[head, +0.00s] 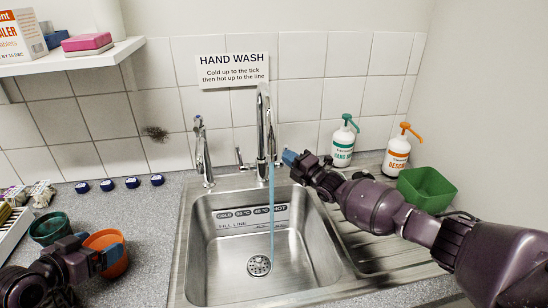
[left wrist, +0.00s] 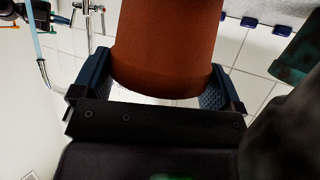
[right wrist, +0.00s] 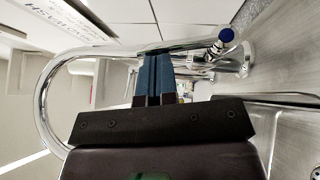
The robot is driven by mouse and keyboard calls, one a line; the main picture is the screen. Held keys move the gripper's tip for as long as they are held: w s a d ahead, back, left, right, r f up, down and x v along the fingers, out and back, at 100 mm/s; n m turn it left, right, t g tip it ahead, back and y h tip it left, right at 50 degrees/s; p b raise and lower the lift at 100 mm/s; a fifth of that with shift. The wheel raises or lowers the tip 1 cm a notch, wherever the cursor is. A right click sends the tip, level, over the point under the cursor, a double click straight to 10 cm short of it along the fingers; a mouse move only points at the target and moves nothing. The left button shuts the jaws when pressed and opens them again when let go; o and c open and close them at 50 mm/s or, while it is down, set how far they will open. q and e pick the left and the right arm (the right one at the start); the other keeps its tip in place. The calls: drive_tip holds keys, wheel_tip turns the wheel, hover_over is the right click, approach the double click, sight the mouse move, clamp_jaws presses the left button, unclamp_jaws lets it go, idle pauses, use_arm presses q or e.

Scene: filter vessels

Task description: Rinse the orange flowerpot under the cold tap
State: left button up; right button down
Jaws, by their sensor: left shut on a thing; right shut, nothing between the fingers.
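The orange flowerpot (head: 112,241) is over the counter left of the sink. My left gripper (head: 108,258) is shut on it; in the left wrist view the pot (left wrist: 168,45) fills the space between the fingers. A tall chrome swan-neck tap (head: 263,112) stands behind the sink (head: 222,273), and a thin blue water stream (head: 271,215) falls from its spout to the drain. My right gripper (head: 290,158) is shut and empty beside the tap's right side, where it hides that part. A smaller tap (head: 203,152) with a blue-capped top (right wrist: 226,35) stands to the left.
A dark green pot (head: 49,227) stands near the orange one. Several dark blue caps (head: 132,182) line the counter's back. A sign (head: 233,70) hangs above.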

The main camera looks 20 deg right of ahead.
use_arm(q)
wheel_tip(320, 180, up, 2)
drive_tip(key=shift+r+p, duration=0.25)
drive_tip(key=shift+p, duration=0.35)
drive_tip(key=shift+f, duration=0.35)
use_arm(e)
drive_tip(key=shift+w+d+r+m+g+h, duration=0.2)
drive_tip(key=shift+w+r+m+g+h, duration=0.2)
drive_tip(key=shift+w+r+m+g, duration=0.35)
drive_tip(key=shift+f, duration=0.15)
